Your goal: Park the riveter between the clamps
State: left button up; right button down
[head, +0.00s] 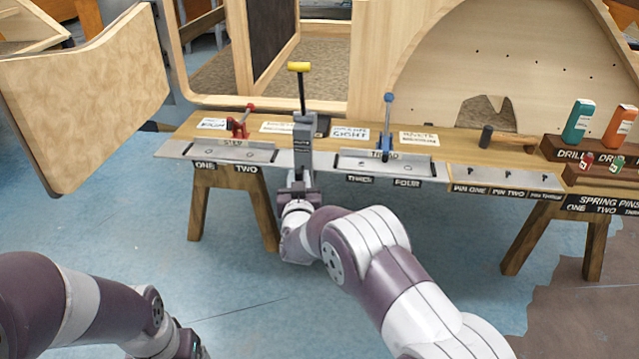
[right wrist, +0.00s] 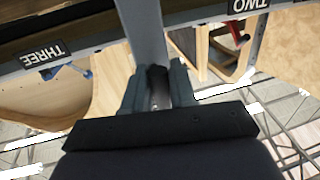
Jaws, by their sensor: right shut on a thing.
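The riveter (head: 303,132) is a grey upright tool with a black lever topped by a yellow grip. In the head view it stands roughly upright at the bench's front edge, between the red clamp (head: 240,122) on its left and the blue clamp (head: 386,133) on its right. My right gripper (head: 299,186) is shut on its lower part, below bench-top level. The right wrist view shows the grey body (right wrist: 145,35) rising from between the fingers, between the labels TWO and THREE. Whether the riveter rests on the bench cannot be told.
The wooden bench (head: 462,150) has metal plates along its front and paper labels behind. A black-headed hammer (head: 487,136), pin plate (head: 505,179) and drill rack (head: 585,150) lie to the right. Wooden frames stand behind; the floor in front is clear.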

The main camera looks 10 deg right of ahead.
jog(key=shift+w+a, duration=0.1)
jog(key=shift+a, duration=0.4)
jog(key=c, duration=1.1)
grip_release()
jog(key=shift+o, duration=0.2)
jog(key=s+p, duration=0.2)
jog(key=s, duration=1)
jog(key=shift+s+a+p, duration=0.3)
jog(key=shift+a, duration=0.15)
